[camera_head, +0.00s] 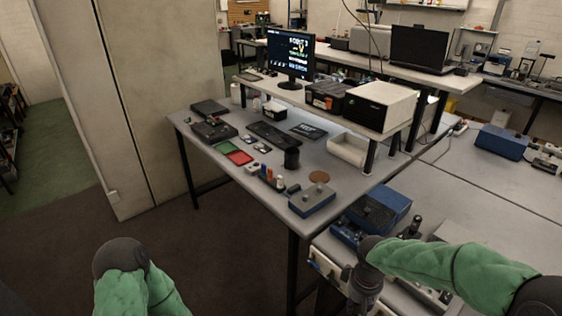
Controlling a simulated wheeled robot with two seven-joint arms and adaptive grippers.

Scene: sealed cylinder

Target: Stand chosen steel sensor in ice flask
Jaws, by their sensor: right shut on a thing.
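My right arm comes in from the right in a green sleeve. Its dark gripper (365,292) points down at the bottom edge, over the cluttered bench at lower right. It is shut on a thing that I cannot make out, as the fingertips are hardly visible. My left arm (128,278) shows only as a green sleeve and dark joint at lower left; its gripper is out of view. A dark upright cylinder (292,158) stands on the grey table (225,151). Several small upright items (270,177) stand in front of it. I cannot tell which thing is the steel sensor or ice flask.
A grey-blue box (312,200) sits at the table's near corner and a blue box (379,207) beyond it to the right. A raised shelf (335,117) carries a monitor (291,53).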

